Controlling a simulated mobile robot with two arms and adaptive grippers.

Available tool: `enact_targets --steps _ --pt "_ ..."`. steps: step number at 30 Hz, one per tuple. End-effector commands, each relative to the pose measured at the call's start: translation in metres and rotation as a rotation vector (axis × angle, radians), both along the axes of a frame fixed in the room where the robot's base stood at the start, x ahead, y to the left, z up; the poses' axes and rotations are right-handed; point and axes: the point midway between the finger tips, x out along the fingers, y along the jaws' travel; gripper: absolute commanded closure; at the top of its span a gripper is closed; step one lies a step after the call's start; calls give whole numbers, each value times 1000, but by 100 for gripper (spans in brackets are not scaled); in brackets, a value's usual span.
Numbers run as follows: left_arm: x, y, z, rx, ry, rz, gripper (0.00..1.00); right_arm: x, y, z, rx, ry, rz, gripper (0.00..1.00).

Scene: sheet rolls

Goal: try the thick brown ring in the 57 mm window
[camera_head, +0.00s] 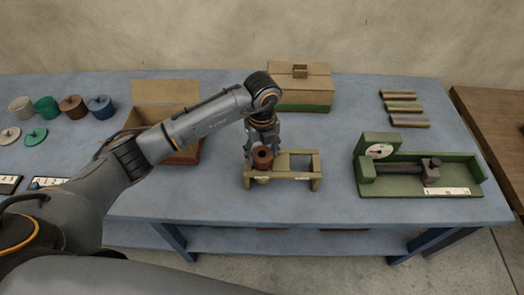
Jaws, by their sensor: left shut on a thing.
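My left gripper (262,146) reaches down over the table and is shut on the thick brown ring (262,158). The ring is at the left part of a wooden gauge frame (317,180) with window openings. I cannot tell whether the ring is in the left opening or just above it. The right opening of the frame is empty. The labels on the frame's front are too small to read, so I cannot tell which window is 57 mm. My right gripper is not in view.
A green measuring stand (478,178) is at the right. An open box (165,92) is behind my left arm, and a closed box (306,90) stands at the back. Several bars (403,108) lie at the back right.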

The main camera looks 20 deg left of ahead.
Motion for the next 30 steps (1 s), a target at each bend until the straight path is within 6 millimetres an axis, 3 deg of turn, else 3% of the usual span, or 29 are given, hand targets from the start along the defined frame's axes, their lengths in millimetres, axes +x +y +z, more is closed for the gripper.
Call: enact_targets --steps 11,12,16,23,26,30 --pt "0 0 0 0 0 0 76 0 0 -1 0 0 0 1" --pt "0 0 0 0 0 0 41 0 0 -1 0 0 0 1" --pt "0 0 0 0 0 0 16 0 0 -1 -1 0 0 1" --pt "0 0 -1 0 0 0 16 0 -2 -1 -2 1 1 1" --pt "0 0 -1 0 0 0 0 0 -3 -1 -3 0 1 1" --pt "0 0 -1 0 0 0 0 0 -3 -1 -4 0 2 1"
